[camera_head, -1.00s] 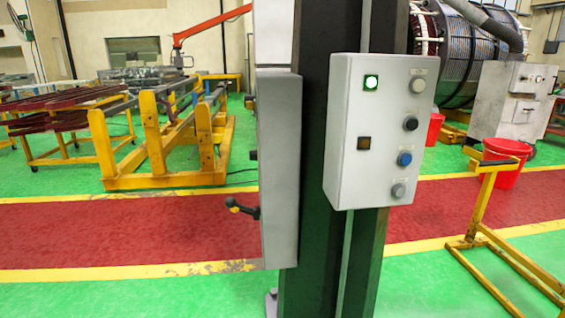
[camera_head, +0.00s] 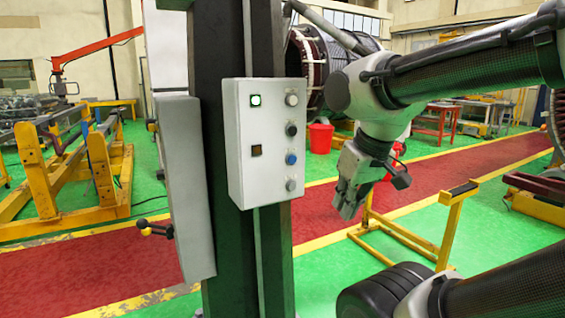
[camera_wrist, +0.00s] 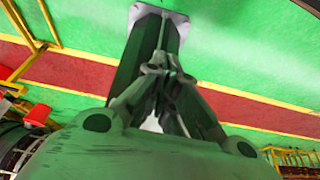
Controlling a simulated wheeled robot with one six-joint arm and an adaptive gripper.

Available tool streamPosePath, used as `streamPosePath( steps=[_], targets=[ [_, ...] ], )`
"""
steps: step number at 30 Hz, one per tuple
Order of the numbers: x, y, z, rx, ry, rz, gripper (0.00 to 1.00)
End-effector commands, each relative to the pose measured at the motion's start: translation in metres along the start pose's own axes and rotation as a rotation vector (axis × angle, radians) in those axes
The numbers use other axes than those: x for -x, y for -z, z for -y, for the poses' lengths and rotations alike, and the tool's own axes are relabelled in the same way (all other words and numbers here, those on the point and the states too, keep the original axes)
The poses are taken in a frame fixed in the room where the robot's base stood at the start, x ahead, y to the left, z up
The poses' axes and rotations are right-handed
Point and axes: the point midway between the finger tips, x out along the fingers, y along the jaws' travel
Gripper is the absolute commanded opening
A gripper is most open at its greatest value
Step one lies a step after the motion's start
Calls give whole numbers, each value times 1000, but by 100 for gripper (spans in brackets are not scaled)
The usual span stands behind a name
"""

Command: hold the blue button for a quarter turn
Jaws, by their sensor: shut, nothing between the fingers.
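The blue button (camera_head: 291,159) is on the front of a light grey control box (camera_head: 240,150) mounted on a dark green post. It is the third control down in the right column. My gripper (camera_head: 348,212) hangs to the right of the box and lower than the blue button, pointing down and clear of the panel. Its fingers are together and hold nothing. In the wrist view my gripper's fingertips (camera_wrist: 160,68) meet in front of the lower post. The control box is not seen in the wrist view.
A white button (camera_head: 292,99), a black button (camera_head: 291,129) and a grey button (camera_head: 291,184) share the column. A green lamp (camera_head: 255,100) is lit. A grey cabinet (camera_head: 184,190) with a handle stands left. A yellow stand (camera_head: 447,225) and red bucket (camera_head: 320,137) stand right.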

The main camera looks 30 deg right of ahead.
Motion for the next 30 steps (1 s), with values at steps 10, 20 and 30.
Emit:
streamPosePath(
  steps=[10,20,30],
  targets=[
    [-20,-12,15,-223,128,180,0],
    [-53,68,47,-1025,832,455,0],
    [-60,161,-44,-1416,1343,249,0]
  ],
)
